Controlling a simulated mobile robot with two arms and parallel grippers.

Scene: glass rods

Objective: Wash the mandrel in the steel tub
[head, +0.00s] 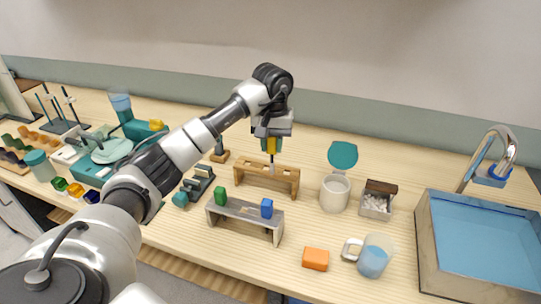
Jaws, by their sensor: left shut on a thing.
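My left gripper (272,133) is above the wooden rack (267,180) near the middle of the table. It is shut on a slim upright thing with a yellow handle (271,145), which appears to be the mandrel. A thin pale tip points down from the handle to about the rack's top; I cannot tell whether it touches the rack. The steel tub (428,250) stands at the far right, well apart from the gripper, and holds blue water. My right gripper is not in view.
A tap (503,150) rises behind the tub. Between rack and tub stand a white pot (334,194), a box of white bits (376,204), a jug of blue liquid (374,258) and an orange block (315,259). A grey rack (245,217) stands in front.

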